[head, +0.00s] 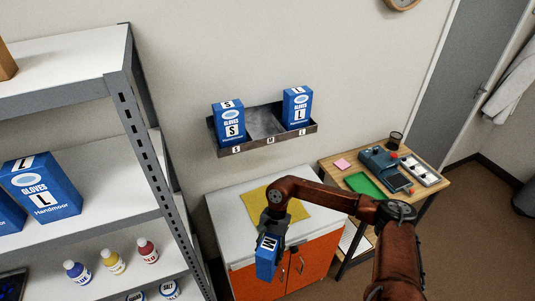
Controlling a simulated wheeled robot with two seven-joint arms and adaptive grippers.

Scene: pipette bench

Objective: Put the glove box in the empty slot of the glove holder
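The glove holder (268,143) is a dark metal rack on the wall with three slots labelled S, M and L. A blue S glove box (229,122) stands in its left slot and a blue L glove box (297,106) in its right slot. The middle slot, labelled M, is empty. My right gripper (271,222) is shut on a blue glove box (267,261) marked M, which hangs below it in front of the cabinet, lower than the holder. The fingers are small and partly hidden. My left gripper is not in view.
A white-topped orange cabinet (245,284) with a yellow mat (258,203) stands below the holder. A wooden table (432,187) with a green mat and equipment is at right. A metal shelf (150,125) with a large L glove box (41,188) and bottles is at left.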

